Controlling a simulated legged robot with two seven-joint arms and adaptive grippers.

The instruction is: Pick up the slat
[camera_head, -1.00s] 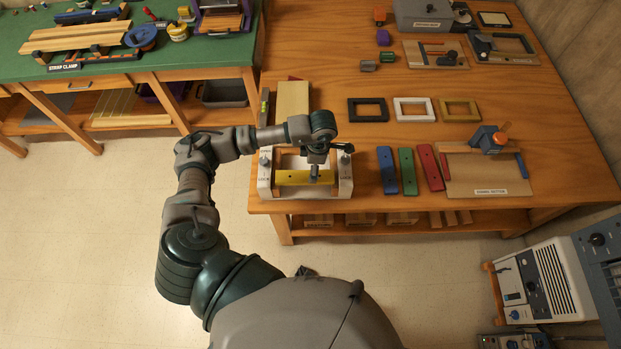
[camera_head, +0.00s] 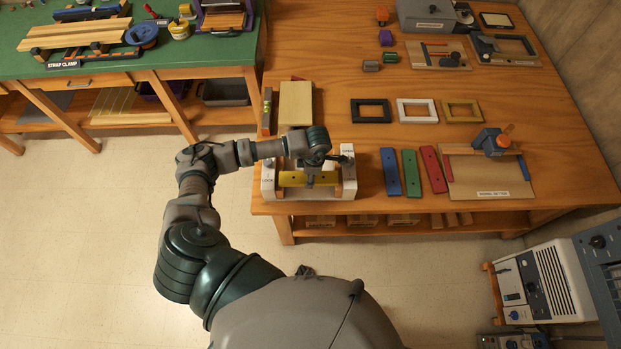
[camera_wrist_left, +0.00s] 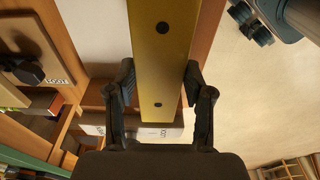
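The yellow slat (camera_head: 293,179) lies across the front of a white fixture (camera_head: 348,178) on the wooden bench. In the left wrist view the slat (camera_wrist_left: 160,60) shows dark holes and runs up between my fingers. My left gripper (camera_wrist_left: 160,76) is open, one finger on each side of the slat and very close to its edges. Contact cannot be made out. In the head view the left gripper (camera_head: 309,174) is over the slat's middle, and my wrist hides part of the fixture. My right gripper is not in view.
Blue (camera_head: 390,172), green (camera_head: 411,173) and red (camera_head: 433,169) bars lie right of the fixture. A pale board (camera_head: 295,103) lies behind it. The bench's front edge is close to the fixture.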

